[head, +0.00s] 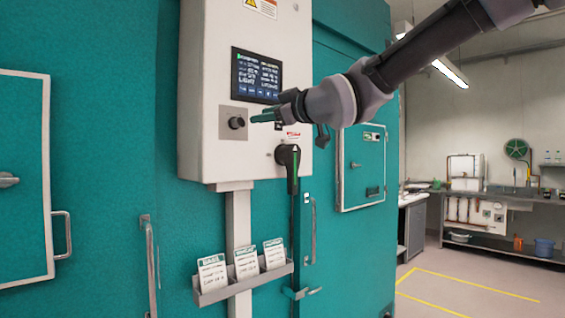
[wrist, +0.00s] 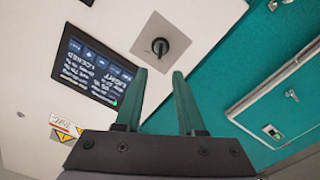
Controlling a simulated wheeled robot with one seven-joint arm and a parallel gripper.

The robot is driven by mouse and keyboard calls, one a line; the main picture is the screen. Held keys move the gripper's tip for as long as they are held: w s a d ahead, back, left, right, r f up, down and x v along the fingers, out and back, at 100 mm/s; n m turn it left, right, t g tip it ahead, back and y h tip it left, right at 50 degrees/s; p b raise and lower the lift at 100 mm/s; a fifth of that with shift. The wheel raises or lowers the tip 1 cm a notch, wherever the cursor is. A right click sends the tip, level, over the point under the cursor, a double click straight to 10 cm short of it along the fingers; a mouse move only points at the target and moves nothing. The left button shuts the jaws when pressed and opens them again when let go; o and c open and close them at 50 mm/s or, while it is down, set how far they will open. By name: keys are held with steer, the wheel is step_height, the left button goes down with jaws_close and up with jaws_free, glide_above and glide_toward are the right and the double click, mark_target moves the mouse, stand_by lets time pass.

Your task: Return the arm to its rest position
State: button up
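My gripper (head: 262,116) is raised in front of the white control box (head: 205,60), at the end of my arm, which reaches in from the upper right. In the wrist view its two green fingers (wrist: 159,76) are apart, with nothing between them. The dark knob (wrist: 160,45) on its grey square plate lies just beyond the fingertips. In the head view the knob (head: 236,123) is just left of the fingertips, and I see no contact.
A lit screen (head: 256,76) is above the knob, and a black lever handle (head: 288,165) is below my gripper. A card rack (head: 243,284) is lower down. Teal chamber walls (head: 100,150) surround the box. Open floor (head: 465,285) with yellow lines lies at the right.

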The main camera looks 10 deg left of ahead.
steer(key=w+d+f+m+h, duration=0.1)
steer(key=d+f+m+h, duration=0.25)
steer(key=d, duration=0.55)
steer(key=d+f+m+h, duration=0.3)
steer(key=d+m, duration=0.1)
steer(key=d, duration=0.4)
steer(key=w+d+f+m+h, duration=0.1)
steer(key=d+f+m+h, duration=0.25)
steer(key=d, duration=0.55)
steer(key=s+d+f+m+g+h, duration=0.1)
steer(key=s+d+f+m+g, duration=0.1)
steer(key=s+d+f+m, duration=0.2)
steer(key=s+d+f+m+g, duration=0.2)
steer(key=s+d+f+m, duration=0.3)
steer(key=s+d, duration=0.3)
steer(key=shift+s+g+h, duration=0.3)
steer(key=shift+s+h, duration=0.1)
steer(key=shift+s, duration=0.4)
steer(key=shift+d, duration=0.1)
